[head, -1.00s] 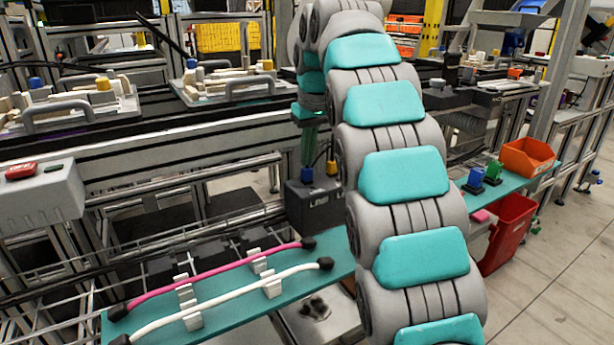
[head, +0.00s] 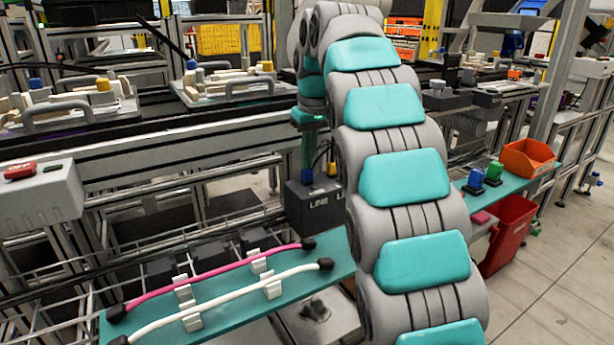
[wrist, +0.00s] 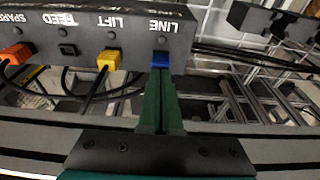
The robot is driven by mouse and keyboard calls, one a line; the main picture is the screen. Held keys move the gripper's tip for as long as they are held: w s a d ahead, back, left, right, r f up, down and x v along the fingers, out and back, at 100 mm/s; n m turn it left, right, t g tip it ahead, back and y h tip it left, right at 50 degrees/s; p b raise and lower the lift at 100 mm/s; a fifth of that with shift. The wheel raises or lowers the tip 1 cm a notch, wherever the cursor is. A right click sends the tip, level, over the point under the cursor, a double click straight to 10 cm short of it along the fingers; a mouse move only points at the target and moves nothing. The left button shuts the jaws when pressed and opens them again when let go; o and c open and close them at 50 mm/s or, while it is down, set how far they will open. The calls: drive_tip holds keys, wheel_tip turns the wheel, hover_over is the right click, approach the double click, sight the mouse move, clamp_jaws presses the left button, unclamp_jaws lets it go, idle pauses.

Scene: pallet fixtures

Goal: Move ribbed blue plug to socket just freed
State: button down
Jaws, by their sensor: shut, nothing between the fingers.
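A blue plug (wrist: 161,60) sits in the socket marked LINE on a dark socket box (wrist: 135,36); its ribbing is too small to tell. The FEED socket (wrist: 68,49) is empty. A yellow plug (wrist: 109,60) is in LIFT and an orange plug (wrist: 15,56) is in SPARE. My gripper (wrist: 160,80) has its green fingers shut and empty, with the tips in line with the blue plug; I cannot tell if they touch it. In the head view my gripper (head: 308,160) is right above the blue plug (head: 307,175), partly hidden by my arm.
A teal shelf (head: 235,300) with pink and white cables in clips lies in front of the box. At the right, another blue plug (head: 474,180) and a green plug (head: 494,172) stand on a shelf near an orange bin (head: 527,157). A red bin (head: 508,235) stands below.

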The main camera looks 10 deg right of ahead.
drive_tip(key=shift+f, duration=0.15)
drive_tip(key=p+v, duration=0.1)
drive_tip(key=v, duration=0.1)
drive_tip(key=w+p+v, duration=0.1)
drive_tip(key=p+v, duration=0.3)
drive_tip(key=v, duration=0.1)
drive_tip(key=shift+w+a, duration=0.2)
drive_tip(key=shift+a, duration=0.05)
idle(0.4)
drive_tip(key=s+f+m+g, duration=0.1)
drive_tip(key=s+f, duration=0.6)
drive_tip(key=s, duration=0.7)
drive_tip(key=s+f+m+g, duration=0.1)
drive_tip(key=s+f, duration=0.6)
drive_tip(key=s, duration=0.8)
drive_tip(key=s+f+m+g, duration=0.1)
drive_tip(key=s+f+g, duration=0.1)
drive_tip(key=s+f, duration=0.6)
drive_tip(key=s, duration=0.7)
drive_tip(key=shift+s+d+m+h, duration=0.2)
drive_tip(key=shift+m+h, duration=0.1)
drive_tip(key=shift+h, duration=0.1)
